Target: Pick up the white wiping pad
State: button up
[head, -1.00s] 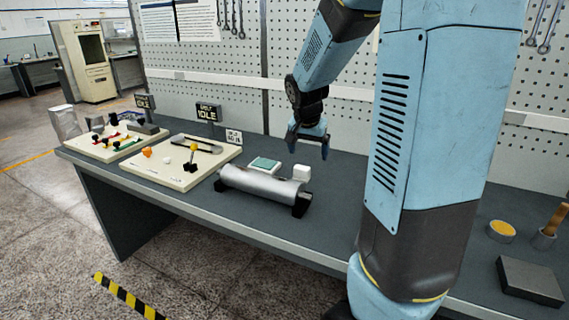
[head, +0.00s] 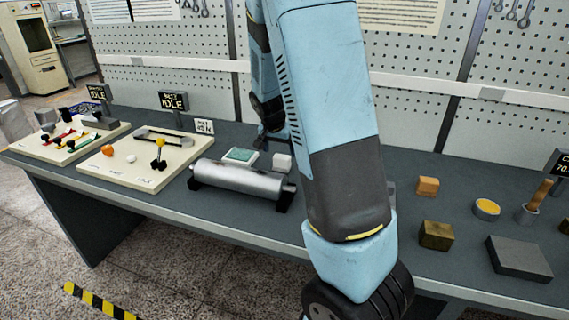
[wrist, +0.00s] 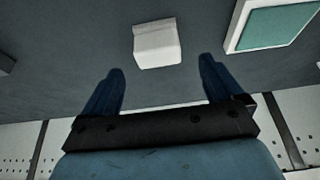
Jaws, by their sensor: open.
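The white wiping pad (head: 282,162) is a small white block on the grey bench, just behind the right end of a metal cylinder. In the wrist view the pad (wrist: 157,43) lies ahead of my fingertips, roughly centred between them. My gripper (wrist: 161,66) is open and empty, with its two blue fingers spread wider than the pad. In the head view my gripper (head: 270,141) hangs behind the pad, partly hidden by my arm; its exact height above the bench is hard to tell.
A white-framed tray with a teal top (head: 240,155) lies just left of the pad. The metal cylinder (head: 240,179) on black supports is in front. A spindle board (head: 140,160) stands further left. Blocks, a tin and a grey slab (head: 518,258) are at right. A pegboard wall rises behind.

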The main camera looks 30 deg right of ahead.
aim_at(282, 156)
jog(key=shift+x, duration=2.95)
jog(key=shift+s, duration=0.15)
jog(key=c, duration=1)
jog(key=shift+r, duration=0.1)
jog(key=shift+c, duration=0.2)
jog(key=shift+r, duration=0.3)
notch_tip(282, 156, up, 3)
jog(key=shift+f, duration=0.15)
jog(key=s+r, duration=0.3)
jog(key=s, duration=0.1)
jog(key=s+a+r, duration=0.1)
jog(key=s+r, duration=0.2)
jog(key=s, duration=0.2)
jog(key=s+r, duration=0.3)
jog(key=s, duration=0.2)
jog(key=shift+a+r, duration=0.2)
jog(key=shift+r, duration=0.05)
